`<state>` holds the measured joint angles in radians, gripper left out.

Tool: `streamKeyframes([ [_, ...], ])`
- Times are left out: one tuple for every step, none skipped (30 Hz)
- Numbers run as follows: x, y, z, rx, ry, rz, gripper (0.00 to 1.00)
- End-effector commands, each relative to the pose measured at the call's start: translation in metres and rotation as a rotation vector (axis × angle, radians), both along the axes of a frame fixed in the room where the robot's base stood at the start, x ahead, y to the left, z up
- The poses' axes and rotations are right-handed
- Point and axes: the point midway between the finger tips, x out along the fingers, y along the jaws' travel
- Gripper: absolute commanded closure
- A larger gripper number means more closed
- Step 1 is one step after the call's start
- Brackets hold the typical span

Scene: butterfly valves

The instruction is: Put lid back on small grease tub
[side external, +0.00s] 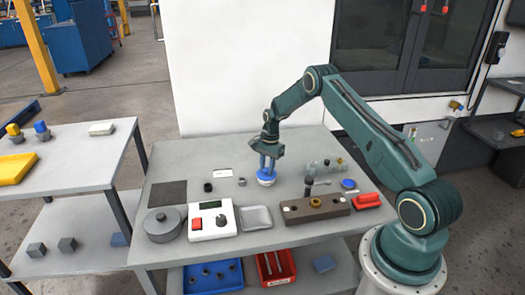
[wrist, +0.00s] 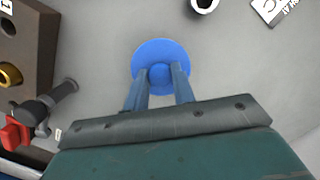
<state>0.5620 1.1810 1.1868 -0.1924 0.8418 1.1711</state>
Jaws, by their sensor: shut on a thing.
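My gripper (side external: 267,164) points down over the middle of the table. Its two bluish fingers are shut on the knob of a round blue lid (wrist: 160,50), which lies between the fingertips in the wrist view (wrist: 160,82). In the side view the blue lid (side external: 266,177) is at the top of a small white tub (side external: 266,183) standing on the table. The lid looks level and directly over the tub. I cannot tell whether it is fully seated. The lid hides the tub in the wrist view.
A grey tray (side external: 256,218), white device (side external: 212,222) and grey round pot (side external: 163,224) are in front and left.

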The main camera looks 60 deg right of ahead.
Motion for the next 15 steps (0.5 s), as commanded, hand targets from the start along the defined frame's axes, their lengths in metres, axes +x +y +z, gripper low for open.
streamKeyframes([
  [0.0001,0.0,-0.0001,0.0,0.0,0.0,0.96],
  [0.0001,0.0,-0.0001,0.0,0.0,0.0,0.96],
  [0.0001,0.0,-0.0001,0.0,0.0,0.0,0.96],
  [0.0001,0.0,-0.0001,0.0,0.0,0.0,0.96],
  [0.0001,0.0,-0.0001,0.0,0.0,0.0,0.96],
  [0.0001,0.0,-0.0001,0.0,0.0,0.0,0.96],
  [0.0001,0.0,-0.0001,0.0,0.0,0.0,0.96],
  [0.0001,0.0,-0.0001,0.0,0.0,0.0,0.71],
  [0.0001,0.0,0.0,0.0,0.0,0.0,0.63],
  [0.0001,0.0,0.0,0.0,0.0,0.0,0.57],
  [0.0,0.0,-0.0001,0.0,0.0,0.0,0.51],
  [0.0,0.0,-0.0001,0.0,0.0,0.0,0.49],
  [0.0001,0.0,0.0,0.0,0.0,0.0,0.49],
  [0.0001,0.0,0.0,0.0,0.0,0.0,0.49],
  [0.0001,0.0,0.0,0.0,0.0,0.0,0.49],
])
